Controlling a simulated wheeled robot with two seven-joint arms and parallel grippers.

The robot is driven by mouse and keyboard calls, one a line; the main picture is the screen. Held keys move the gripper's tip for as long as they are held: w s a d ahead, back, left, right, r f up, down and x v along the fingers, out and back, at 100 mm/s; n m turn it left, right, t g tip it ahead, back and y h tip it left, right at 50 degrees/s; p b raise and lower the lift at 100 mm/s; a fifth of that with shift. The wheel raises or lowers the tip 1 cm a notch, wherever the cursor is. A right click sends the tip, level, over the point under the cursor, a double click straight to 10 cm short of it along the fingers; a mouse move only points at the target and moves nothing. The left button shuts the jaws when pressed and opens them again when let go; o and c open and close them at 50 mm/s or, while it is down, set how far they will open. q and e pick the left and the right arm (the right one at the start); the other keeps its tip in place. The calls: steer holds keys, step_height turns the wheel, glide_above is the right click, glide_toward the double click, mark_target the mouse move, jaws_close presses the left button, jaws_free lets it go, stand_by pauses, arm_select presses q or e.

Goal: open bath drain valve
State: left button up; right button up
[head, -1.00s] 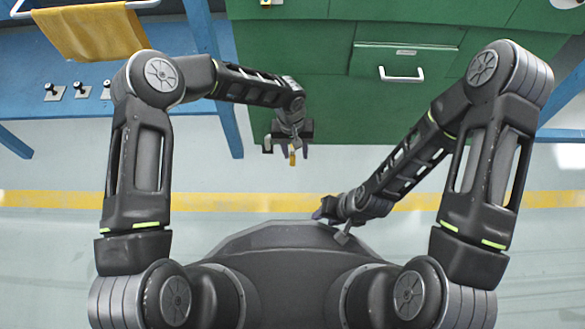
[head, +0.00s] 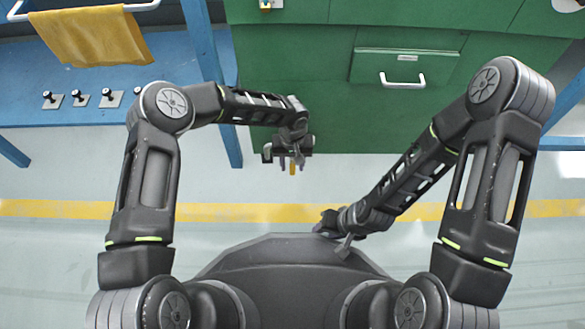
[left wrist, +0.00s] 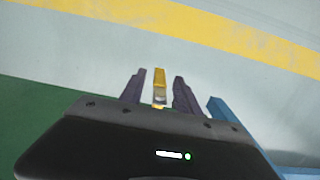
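A small yellow lever (head: 292,168) shows at my left gripper, below the front edge of the green bench. I take it for the drain valve's handle; the valve body is hidden. In the left wrist view the yellow lever (left wrist: 160,80) stands between the two dark fingers, with a gap on each side. My left gripper (head: 290,162) is open around it, not touching it as far as I can see. My right gripper (head: 326,224) hangs low near my base, empty as far as I can tell; its finger opening is unclear.
A green cabinet with a drawer (head: 405,66) and white handle is ahead. A blue bench (head: 170,60) with a yellow cloth (head: 90,38) on a rail and several black-knobbed switches (head: 52,99) is at left. A blue leg (head: 225,120) stands beside my left forearm. The striped floor is clear.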

arm_select(q)
steer(key=shift+f, duration=0.7)
jaws_close()
stand_by(1.0)
